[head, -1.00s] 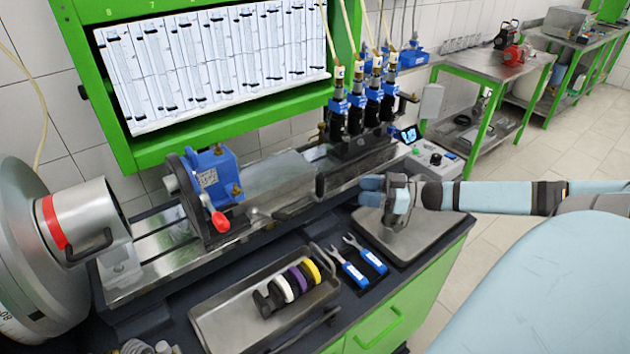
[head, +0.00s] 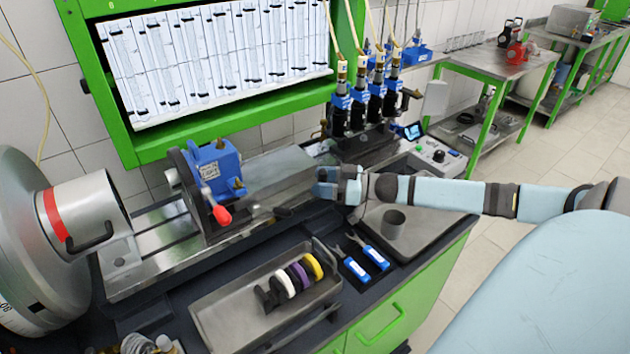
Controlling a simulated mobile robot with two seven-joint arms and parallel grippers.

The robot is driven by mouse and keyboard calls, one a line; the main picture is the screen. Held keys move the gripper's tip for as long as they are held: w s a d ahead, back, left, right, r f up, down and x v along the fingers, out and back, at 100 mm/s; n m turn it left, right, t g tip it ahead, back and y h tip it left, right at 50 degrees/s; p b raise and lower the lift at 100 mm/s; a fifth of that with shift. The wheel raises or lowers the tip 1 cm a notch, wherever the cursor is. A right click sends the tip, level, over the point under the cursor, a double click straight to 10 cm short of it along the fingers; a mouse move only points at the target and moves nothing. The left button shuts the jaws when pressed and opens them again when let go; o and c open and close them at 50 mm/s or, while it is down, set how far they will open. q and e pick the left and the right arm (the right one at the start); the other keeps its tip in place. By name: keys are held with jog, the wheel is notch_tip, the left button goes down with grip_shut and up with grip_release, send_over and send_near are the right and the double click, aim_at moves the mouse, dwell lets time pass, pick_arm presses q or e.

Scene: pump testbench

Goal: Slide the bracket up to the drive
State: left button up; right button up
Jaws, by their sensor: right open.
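The bracket (head: 185,182) is a dark upright plate on the bench rail, carrying a blue pump (head: 214,165) and a lever with a red knob (head: 222,215). The drive (head: 80,225), a grey cylinder with a red band beside a large graduated disc, is at the left end of the rail. A stretch of bare rail (head: 160,242) separates bracket and drive. My right gripper (head: 322,184) is open, over the right part of the bench, well right of the bracket and not touching it. Its fingers point left. My left gripper is not in view.
A metal tray (head: 215,315) with several coloured rings stands in front of the rail. Two blue-handled wrenches (head: 365,262) lie beside it. A small grey cup (head: 393,222) stands on a flat tray (head: 425,232) at right. Several injectors (head: 365,105) stand behind my gripper.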

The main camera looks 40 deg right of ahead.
aim_at(278, 208)
jog(key=shift+x, duration=0.95)
jog(key=shift+c, duration=0.5)
grip_shut()
jog(key=a+p, duration=0.1)
jog(key=a, duration=0.2)
jog(key=a+p, duration=0.1)
jog(key=a, duration=0.3)
jog(key=w+a+p, duration=0.1)
jog(key=a, duration=0.3)
jog(key=shift+p, duration=0.4)
jog(key=shift+o, duration=0.5)
grip_release()
jog(key=shift+d, duration=0.1)
